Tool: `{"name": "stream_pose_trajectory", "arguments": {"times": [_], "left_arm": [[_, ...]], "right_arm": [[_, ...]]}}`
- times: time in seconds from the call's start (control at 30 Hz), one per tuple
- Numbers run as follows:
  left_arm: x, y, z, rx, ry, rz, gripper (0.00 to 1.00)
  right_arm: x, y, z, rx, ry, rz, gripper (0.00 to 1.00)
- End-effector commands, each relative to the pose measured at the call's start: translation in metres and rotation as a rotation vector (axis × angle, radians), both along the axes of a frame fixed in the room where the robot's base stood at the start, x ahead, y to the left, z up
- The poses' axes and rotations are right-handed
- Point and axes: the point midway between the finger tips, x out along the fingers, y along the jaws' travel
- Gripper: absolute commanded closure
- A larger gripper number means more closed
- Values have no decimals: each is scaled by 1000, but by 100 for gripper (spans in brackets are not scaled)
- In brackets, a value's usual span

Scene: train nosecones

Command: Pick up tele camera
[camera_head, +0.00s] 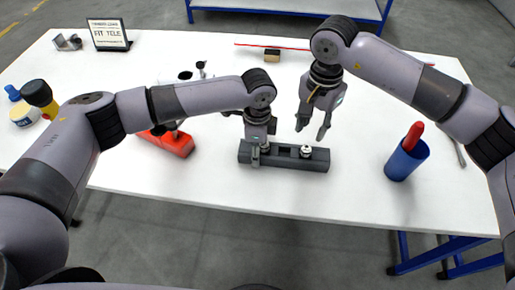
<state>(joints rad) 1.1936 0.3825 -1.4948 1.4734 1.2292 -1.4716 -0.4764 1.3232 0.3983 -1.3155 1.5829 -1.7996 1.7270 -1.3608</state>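A dark grey block with slots (283,163) lies near the middle front of the white table. A small silver and black piece (306,151) stands in its right part. I cannot tell for sure which piece is the tele camera. My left gripper (257,158) points down at the block's left end. Its fingers are small and partly hidden, so its opening and any hold are unclear. My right gripper (314,128) hangs above the table behind the block, its fingers apart and empty.
A sign reading "FIT TELE" (109,36) stands at back left. A red block (172,143) sits left of the dark block, partly behind my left arm. A blue cup (405,161) holding a red object (413,136) stands at right. Small dark parts (201,68) lie behind my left arm.

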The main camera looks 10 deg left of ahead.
Motion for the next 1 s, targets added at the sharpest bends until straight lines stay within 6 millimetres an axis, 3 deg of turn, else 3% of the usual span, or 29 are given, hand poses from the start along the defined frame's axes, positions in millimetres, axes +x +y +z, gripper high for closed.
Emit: {"name": "stream_pose_trajectory", "arguments": {"times": [0.2,0.57,1.0], "left_arm": [[0,0,0,0,-1,0,80],[1,0,0,-1,-1,0,80],[1,0,1,-1,-2,1,80]], "right_arm": [[0,0,7,0,-2,-92,53],[-4,2,28,0,0,-439,52],[-4,2,-33,0,1,-459,52]]}}
